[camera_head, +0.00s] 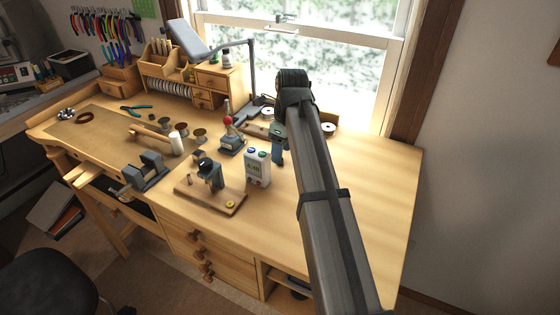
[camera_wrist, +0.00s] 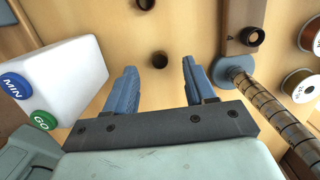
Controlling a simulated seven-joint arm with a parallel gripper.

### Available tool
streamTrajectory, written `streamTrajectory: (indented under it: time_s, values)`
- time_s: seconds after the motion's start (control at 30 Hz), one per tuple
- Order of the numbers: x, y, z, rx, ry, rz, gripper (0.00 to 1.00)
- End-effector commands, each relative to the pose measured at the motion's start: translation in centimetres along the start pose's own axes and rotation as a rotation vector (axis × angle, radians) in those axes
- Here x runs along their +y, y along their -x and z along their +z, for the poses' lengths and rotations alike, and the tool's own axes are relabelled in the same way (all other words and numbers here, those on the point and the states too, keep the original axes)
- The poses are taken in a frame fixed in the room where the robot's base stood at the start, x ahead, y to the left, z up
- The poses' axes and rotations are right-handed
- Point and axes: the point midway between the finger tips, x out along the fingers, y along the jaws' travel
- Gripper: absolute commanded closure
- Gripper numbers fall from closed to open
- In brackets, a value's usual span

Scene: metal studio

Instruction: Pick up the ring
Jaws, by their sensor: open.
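My gripper (camera_head: 278,160) is low over the bench beside the white timer, with its blue fingers pointing down. In the wrist view its two fingers (camera_wrist: 158,75) are apart with nothing between the pads. A small dark round thing (camera_wrist: 159,60) shows beyond the fingertip gap, slightly left of its middle; I cannot tell whether it is a ring or a knob. A similar one (camera_wrist: 145,4) is at the top edge.
The white timer (camera_head: 257,168) stands close by; it also fills the left of the wrist view (camera_wrist: 62,78). A banded rod (camera_wrist: 270,105) and copper-coloured spools (camera_wrist: 300,84) are at the right there. A small press (camera_head: 208,175) stands farther left. The bench's right end (camera_head: 375,185) is clear.

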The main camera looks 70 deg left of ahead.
Motion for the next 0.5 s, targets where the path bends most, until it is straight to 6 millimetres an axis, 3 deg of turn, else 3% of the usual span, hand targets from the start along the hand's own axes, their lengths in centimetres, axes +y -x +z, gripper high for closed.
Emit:
streamTrajectory:
  time_s: [0.2,0.43,0.5]
  values:
    - [0.0,-2.4,0.0,0.000,0.000,0.000,0.45]
    - [0.0,-2.5,0.0,0.000,0.001,0.000,0.45]
    - [0.0,-2.5,0.0,0.000,0.001,0.000,0.52]
